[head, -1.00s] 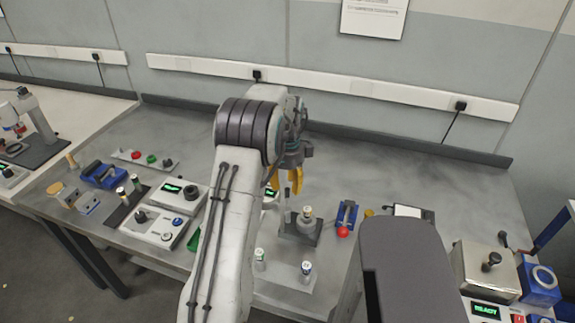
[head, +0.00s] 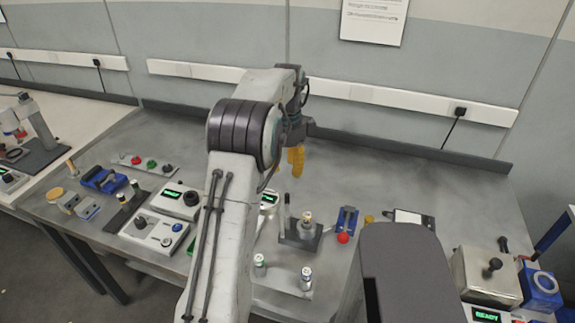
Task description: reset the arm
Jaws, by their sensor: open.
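My arm rises from the bottom of the head view and bends over the bench. My gripper (head: 296,161), with yellow fingers, hangs pointing down above the middle of the bench. It is open and holds nothing. Its fingers overlap from this angle, so the gap between them is hard to see. It is apart from the dark stand (head: 301,236) with a small round piece on it, which sits below and nearer to me.
A blue device with a red ball (head: 343,238) and two small vials on a plate (head: 284,277) stand near the gripper. Control boxes (head: 153,230) stand at left; a metal box (head: 486,276) stands at right. The bench's back strip is clear.

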